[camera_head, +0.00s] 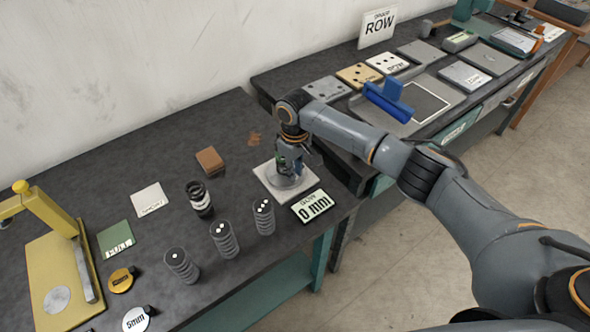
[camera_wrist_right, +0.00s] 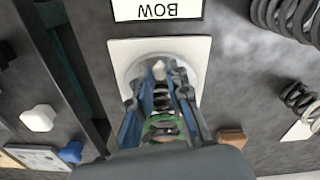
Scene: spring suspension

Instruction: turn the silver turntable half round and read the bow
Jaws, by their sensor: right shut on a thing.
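The silver turntable (camera_head: 284,184) is a round grey disc on a pale square plate (camera_head: 262,176); it also shows in the right wrist view (camera_wrist_right: 134,72). My right gripper (camera_head: 289,163) points down over the disc. In the wrist view, its fingers (camera_wrist_right: 162,90) are closed around a small dark spring with a green band (camera_wrist_right: 164,126), standing over the disc. The fingers hide part of the disc. My left gripper is out of view.
Several dark coil springs (camera_head: 224,240) stand left of the plate, near the front edge. A brown block (camera_head: 209,160) lies behind them. A yellow press (camera_head: 60,285) stands at far left. A second bench (camera_head: 270,85) with trays and a blue piece (camera_head: 388,101) stands at right.

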